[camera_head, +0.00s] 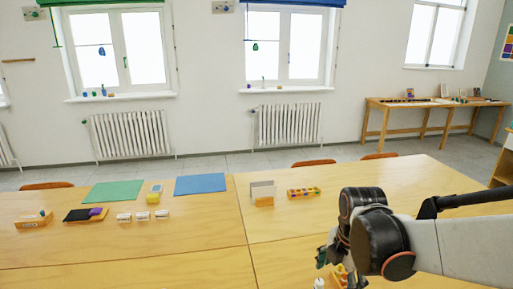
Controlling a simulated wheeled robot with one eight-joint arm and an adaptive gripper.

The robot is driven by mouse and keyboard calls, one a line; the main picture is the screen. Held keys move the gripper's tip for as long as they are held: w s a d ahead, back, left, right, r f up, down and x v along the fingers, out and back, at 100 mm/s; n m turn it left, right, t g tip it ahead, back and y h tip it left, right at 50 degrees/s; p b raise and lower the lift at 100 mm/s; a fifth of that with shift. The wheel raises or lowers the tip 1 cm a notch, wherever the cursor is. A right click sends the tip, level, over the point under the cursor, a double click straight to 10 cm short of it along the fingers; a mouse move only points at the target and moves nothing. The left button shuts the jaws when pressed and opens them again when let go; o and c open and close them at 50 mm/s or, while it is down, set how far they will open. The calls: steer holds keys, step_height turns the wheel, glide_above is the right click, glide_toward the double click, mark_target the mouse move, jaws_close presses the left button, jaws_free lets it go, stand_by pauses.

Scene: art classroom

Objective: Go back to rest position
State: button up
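My arm reaches in from the right edge and hangs over the front right part of the wooden table (405,182). A small yellow-orange object (341,273) shows partly beside the gripper. A small white object (319,284) is just below it, cut by the bottom edge.
The table's right side looks clear.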

steer(key=s+r+m+t, duration=0.2)
steer(key=s+r+m, duration=0.2)
steer(key=m, duration=0.7)
steer(key=s+r+m+t, duration=0.3)
steer(key=s+m, duration=0.4)
steer(key=m, duration=0.5)
steer(key=shift+s+r, duration=0.25)
steer(key=shift+r, duration=0.55)
